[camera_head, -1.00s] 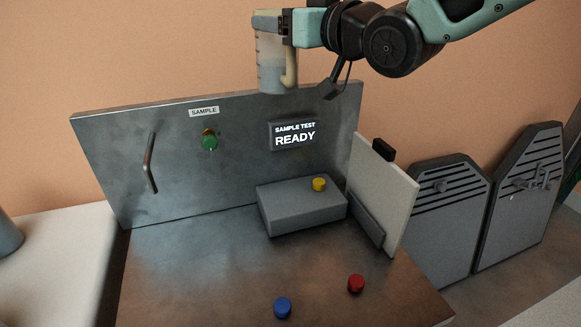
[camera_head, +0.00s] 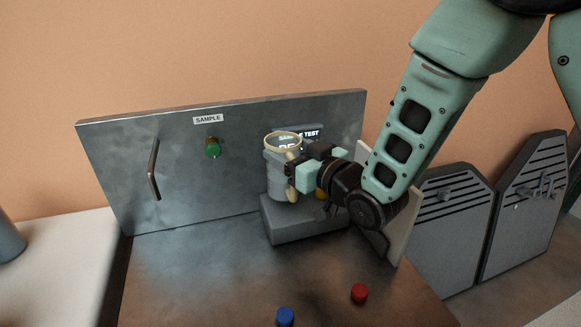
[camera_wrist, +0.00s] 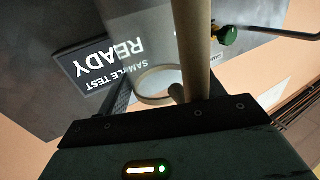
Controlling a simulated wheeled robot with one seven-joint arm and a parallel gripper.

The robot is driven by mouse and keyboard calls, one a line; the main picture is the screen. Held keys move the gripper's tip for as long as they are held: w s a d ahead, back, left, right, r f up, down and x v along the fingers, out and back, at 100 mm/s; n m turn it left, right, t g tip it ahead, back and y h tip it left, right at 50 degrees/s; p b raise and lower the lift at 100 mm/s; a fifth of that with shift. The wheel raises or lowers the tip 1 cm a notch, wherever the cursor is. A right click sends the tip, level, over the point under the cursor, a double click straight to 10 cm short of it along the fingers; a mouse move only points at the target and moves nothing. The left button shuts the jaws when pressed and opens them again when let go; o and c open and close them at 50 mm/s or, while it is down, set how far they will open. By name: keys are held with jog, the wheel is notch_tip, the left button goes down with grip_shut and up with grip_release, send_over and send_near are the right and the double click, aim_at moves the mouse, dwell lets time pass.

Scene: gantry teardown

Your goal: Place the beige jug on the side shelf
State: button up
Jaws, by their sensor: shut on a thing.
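The beige jug (camera_head: 279,180) has a see-through greyish body with a beige rim and handle. It is upright in front of the steel panel, over the grey block (camera_head: 300,222); I cannot tell whether its base touches the block. My gripper (camera_head: 298,172) is at the jug's right side, shut on its handle. In the wrist view the beige handle (camera_wrist: 193,50) runs between the fingers, with the round rim (camera_wrist: 140,88) beyond. A pale flat surface (camera_head: 60,255) lies at the left; I cannot tell whether it is the side shelf.
The steel panel (camera_head: 110,160) has a handle, a green knob (camera_head: 213,149) and a display partly hidden by the jug. A blue knob (camera_head: 285,316) and a red knob (camera_head: 359,293) are on the bench front. A yellow knob is mostly hidden. Grey vented panels (camera_head: 445,235) stand right.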

jog(key=shift+f, duration=1.9)
jog(key=shift+f, duration=0.2)
jog(key=o, duration=1.6)
jog(key=shift+r, duration=0.1)
